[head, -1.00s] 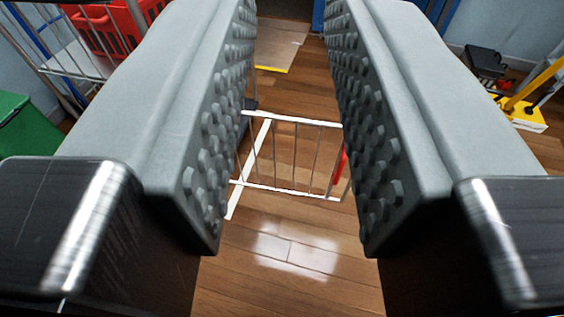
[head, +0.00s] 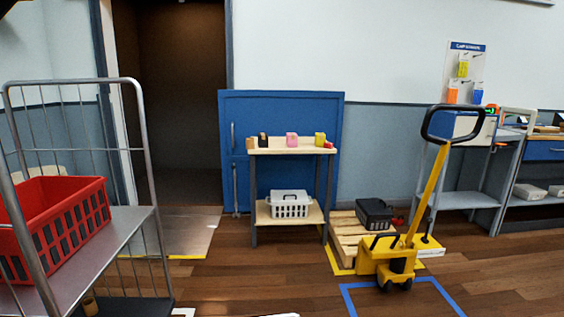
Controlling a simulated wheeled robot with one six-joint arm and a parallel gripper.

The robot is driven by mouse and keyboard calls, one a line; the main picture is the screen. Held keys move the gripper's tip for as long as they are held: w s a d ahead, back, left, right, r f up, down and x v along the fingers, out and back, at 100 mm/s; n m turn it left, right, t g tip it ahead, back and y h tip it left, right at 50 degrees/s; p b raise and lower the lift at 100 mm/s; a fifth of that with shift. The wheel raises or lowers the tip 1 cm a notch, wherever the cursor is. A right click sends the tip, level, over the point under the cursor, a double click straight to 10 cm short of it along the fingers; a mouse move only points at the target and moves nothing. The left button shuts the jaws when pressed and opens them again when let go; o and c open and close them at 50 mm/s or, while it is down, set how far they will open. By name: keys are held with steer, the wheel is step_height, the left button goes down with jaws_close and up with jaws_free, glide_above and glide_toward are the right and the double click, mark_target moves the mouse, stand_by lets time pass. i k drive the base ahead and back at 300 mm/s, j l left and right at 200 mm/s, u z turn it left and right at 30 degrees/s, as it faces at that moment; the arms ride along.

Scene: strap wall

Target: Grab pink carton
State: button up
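The pink carton (head: 292,139) is a small pink block on the top of a wooden shelf stand (head: 270,149), in the middle of the head view and some distance away. A black item (head: 263,140) stands to its left and a yellow item (head: 320,139) to its right. My gripper does not show in the current view, so its fingers and what is between them cannot be seen.
A wire cart with a red basket (head: 62,225) stands at the left. A yellow pallet jack (head: 400,255) and a wooden pallet (head: 345,235) are right of the stand. A white basket (head: 290,204) sits on its lower shelf. The floor in front is mostly clear.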

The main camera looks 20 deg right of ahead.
mark_target(291, 139)
steer(key=i+l+z, duration=0.45)
steer(key=l, duration=0.3)
steer(key=i+l+z, duration=0.45)
steer(key=l, duration=0.2)
steer(key=i+l+z, duration=0.4)
steer(key=i+l+u, duration=0.2)
steer(key=i, duration=0.2)
steer(key=i+l+u, duration=0.25)
steer(key=i, duration=0.15)
steer(key=i+j+u, duration=0.2)
steer(key=i+u, duration=0.25)
steer(key=i+j+u, duration=0.15)
steer(key=i+u, duration=0.15)
steer(key=u, duration=0.15)
steer(key=i+u, duration=0.45)
steer(key=i+z, duration=0.2)
steer(key=i, duration=0.2)
steer(key=i+j+z, duration=0.2)
steer(key=i, duration=0.25)
steer(key=i+j+z, duration=0.15)
steer(key=i, duration=0.25)
steer(key=i+j+z, duration=0.1)
steer(key=i+z, duration=0.15)
steer(key=i+j+z, duration=0.2)
steer(key=i, duration=0.1)
